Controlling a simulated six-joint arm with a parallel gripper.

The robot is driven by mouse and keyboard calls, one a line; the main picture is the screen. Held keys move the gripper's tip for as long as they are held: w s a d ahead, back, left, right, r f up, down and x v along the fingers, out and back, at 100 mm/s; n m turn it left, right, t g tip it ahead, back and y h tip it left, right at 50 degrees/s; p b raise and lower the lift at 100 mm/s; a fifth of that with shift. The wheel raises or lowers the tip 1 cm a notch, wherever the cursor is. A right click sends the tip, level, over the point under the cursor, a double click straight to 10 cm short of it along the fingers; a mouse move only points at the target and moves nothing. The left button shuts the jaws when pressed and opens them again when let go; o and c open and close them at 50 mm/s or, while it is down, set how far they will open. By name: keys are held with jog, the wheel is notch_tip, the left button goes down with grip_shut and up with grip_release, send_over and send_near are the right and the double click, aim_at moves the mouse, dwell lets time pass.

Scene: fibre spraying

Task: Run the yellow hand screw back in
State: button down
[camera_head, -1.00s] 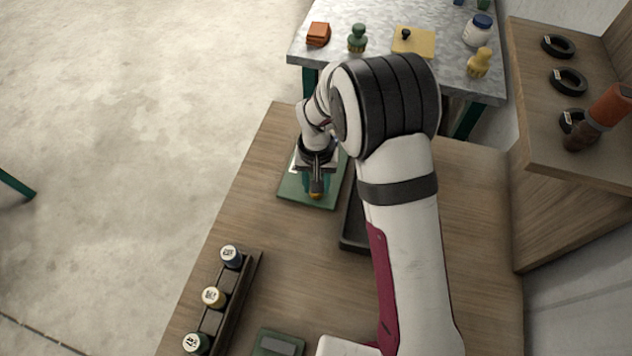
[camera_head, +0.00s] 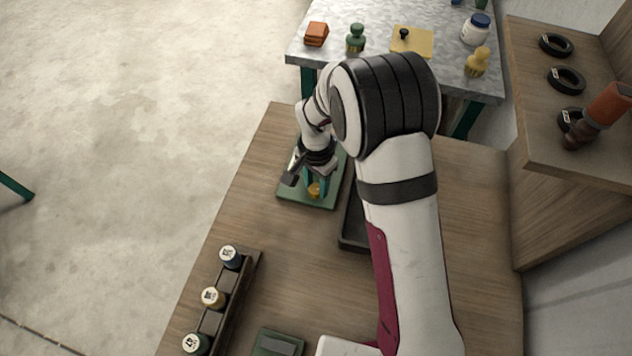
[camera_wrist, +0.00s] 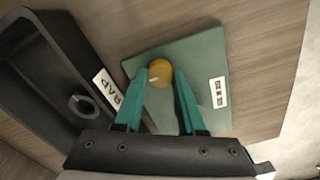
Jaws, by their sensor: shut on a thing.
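The yellow hand screw (camera_wrist: 160,73) stands on a green plate (camera_wrist: 203,58). Its round head has a pale mark, and its lower part is hidden. It also shows in the head view (camera_head: 314,190), at the front of the plate (camera_head: 293,193). My gripper (camera_wrist: 163,75) points down over the plate. Its two teal fingers are shut on the screw's head, one on each side. In the head view my gripper (camera_head: 314,184) is partly hidden by its own wrist parts.
A rack (camera_head: 232,301) of labelled bottles stands front left. A metal table (camera_head: 375,25) with several objects is behind. A shelf (camera_head: 535,120) holds black rings at the right.

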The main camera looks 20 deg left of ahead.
aim_at(316, 187)
dwell(0.5)
jog(key=c, duration=0.5)
grip_release()
notch_tip(316, 187, up, 16)
jog(key=shift+f, duration=0.1)
jog(key=s+d+r, duration=0.5)
jog(key=s+d, duration=0.1)
jog(key=d, duration=0.3)
jog(key=s+d+y, duration=0.1)
jog(key=s+d, duration=0.3)
jog(key=s, duration=0.4)
jog(key=s+d+f, duration=0.1)
jog(key=s+d, duration=0.3)
jog(key=s, duration=0.5)
jog(key=shift+d+f+y, duration=0.2)
jog(key=shift+d+y, duration=0.05)
jog(key=shift+y, duration=0.15)
